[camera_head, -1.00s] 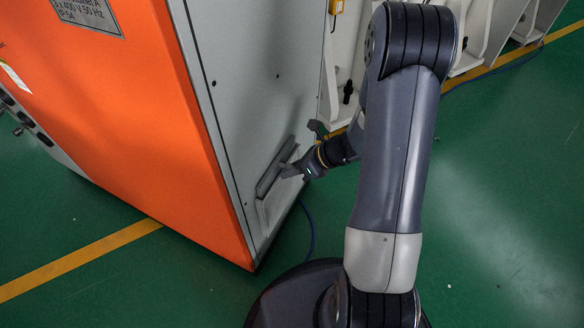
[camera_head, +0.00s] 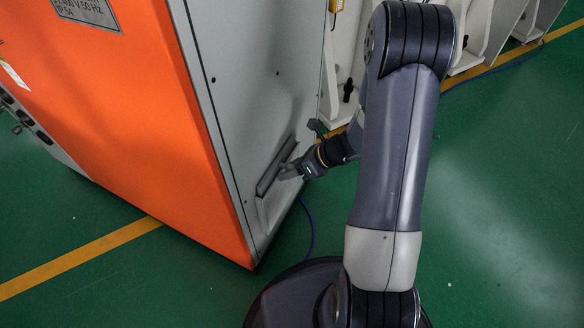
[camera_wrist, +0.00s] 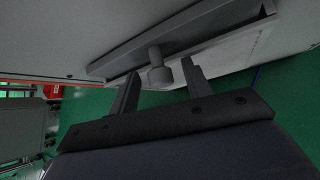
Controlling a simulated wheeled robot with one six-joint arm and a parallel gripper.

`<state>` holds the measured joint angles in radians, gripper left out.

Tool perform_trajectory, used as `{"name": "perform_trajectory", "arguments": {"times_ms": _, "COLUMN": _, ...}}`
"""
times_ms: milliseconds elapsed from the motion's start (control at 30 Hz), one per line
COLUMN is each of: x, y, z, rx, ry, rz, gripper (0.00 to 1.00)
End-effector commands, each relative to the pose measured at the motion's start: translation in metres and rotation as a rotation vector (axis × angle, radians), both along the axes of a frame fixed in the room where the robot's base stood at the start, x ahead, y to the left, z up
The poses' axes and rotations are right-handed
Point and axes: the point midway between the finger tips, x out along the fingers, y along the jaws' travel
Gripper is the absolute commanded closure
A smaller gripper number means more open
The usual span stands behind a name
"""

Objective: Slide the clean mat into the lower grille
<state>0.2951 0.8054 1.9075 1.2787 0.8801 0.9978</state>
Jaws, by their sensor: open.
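The lower grille (camera_head: 274,172) is a dark grey, bar-like frame low on the grey side of the cabinet. In the wrist view, its long grey bar (camera_wrist: 210,25) runs slantwise across the top and carries a short round knob (camera_wrist: 160,74). My gripper (camera_head: 287,172) is at the grille. In the wrist view, my gripper (camera_wrist: 158,77) is open, with the knob showing between its two fingertips; I cannot tell whether they touch it. A pale flat panel (camera_wrist: 235,48) lies just below the bar. I cannot tell whether it is the clean mat, and no separate mat is clear.
The orange and grey cabinet (camera_head: 130,130) fills the left. White machine frames (camera_head: 480,40) stand behind my arm. A blue cable (camera_head: 311,230) lies on the green floor by the cabinet's bottom edge. The floor (camera_head: 500,220) at right is largely clear.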

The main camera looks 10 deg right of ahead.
Motion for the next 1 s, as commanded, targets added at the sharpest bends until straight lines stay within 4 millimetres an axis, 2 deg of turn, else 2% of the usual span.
{"name": "perform_trajectory", "arguments": {"times_ms": 267, "x": -0.001, "y": -0.005, "z": 0.006, "rx": 0.0, "ry": -0.001, "rz": -0.002, "gripper": 0.52}}
{"name": "perform_trajectory", "arguments": {"times_ms": 700, "x": -0.023, "y": -0.06, "z": 0.061, "rx": -0.001, "ry": -0.001, "rz": -0.004, "gripper": 0.52}}
{"name": "perform_trajectory", "arguments": {"times_ms": 1000, "x": -0.03, "y": -0.074, "z": 0.073, "rx": 0.0, "ry": -0.001, "rz": 0.001, "gripper": 0.52}}
